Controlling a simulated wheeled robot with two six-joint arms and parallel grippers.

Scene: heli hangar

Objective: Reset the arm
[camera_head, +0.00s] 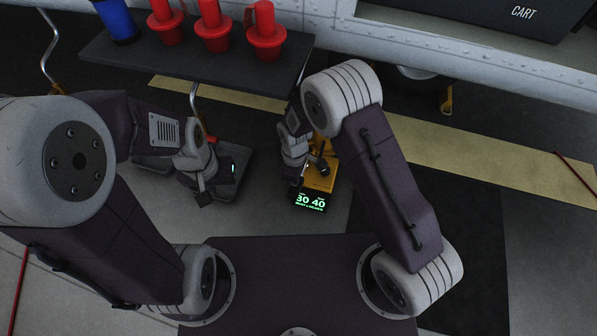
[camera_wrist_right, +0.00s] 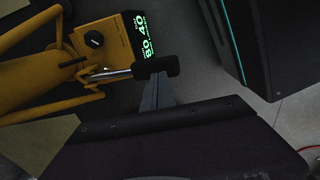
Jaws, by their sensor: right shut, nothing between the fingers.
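My left gripper (camera_head: 203,198) hangs low at left centre in the head view, above the grey floor area. It is small and dark there, and I cannot tell its opening. My right arm bends over at the top and comes down to the right gripper, beside a yellow device (camera_head: 321,178) with a lit green number display (camera_head: 310,201). In the right wrist view the right gripper (camera_wrist_right: 157,68) has its dark fingertips together, with nothing between them. The yellow device (camera_wrist_right: 98,40) and its display (camera_wrist_right: 140,38) are just beyond the fingertips; contact is unclear.
A dark shelf or table (camera_head: 190,62) at the top holds several red cone-like items (camera_head: 212,28) and a blue cylinder (camera_head: 117,20). A dark cart (camera_head: 500,15) stands at the top right. A yellow floor stripe (camera_head: 470,160) crosses behind.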

